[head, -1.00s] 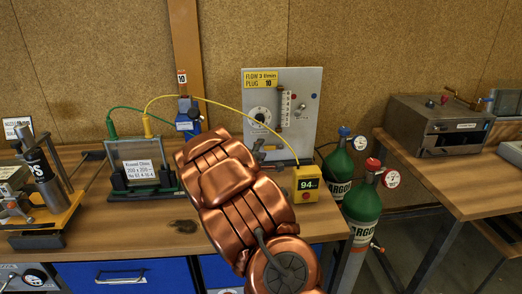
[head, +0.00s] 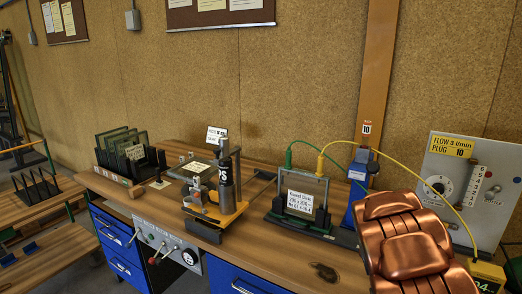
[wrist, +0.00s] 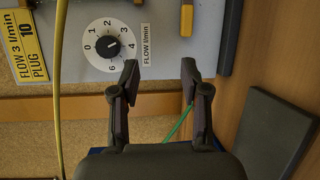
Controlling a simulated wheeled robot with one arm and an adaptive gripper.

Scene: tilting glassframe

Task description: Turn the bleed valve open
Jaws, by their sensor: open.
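No part that I can surely name as the bleed valve shows. The flow panel (head: 470,180), a grey board with a yellow label, a dial and a sight tube, stands at the right in the head view. Its round white dial with a black knob (wrist: 113,46) shows sideways in the wrist view. My gripper (wrist: 159,73) is open and empty, with its two dark fingers apart near the dial's side of the panel. In the head view my copper arm hides the gripper. A control plate with small levers (head: 165,246) sits on the bench front.
A glass frame (head: 301,203), a sample stand (head: 224,190) and a rack of dark plates (head: 130,158) stand on the wooden bench. A yellow meter (head: 487,272) is at the lower right.

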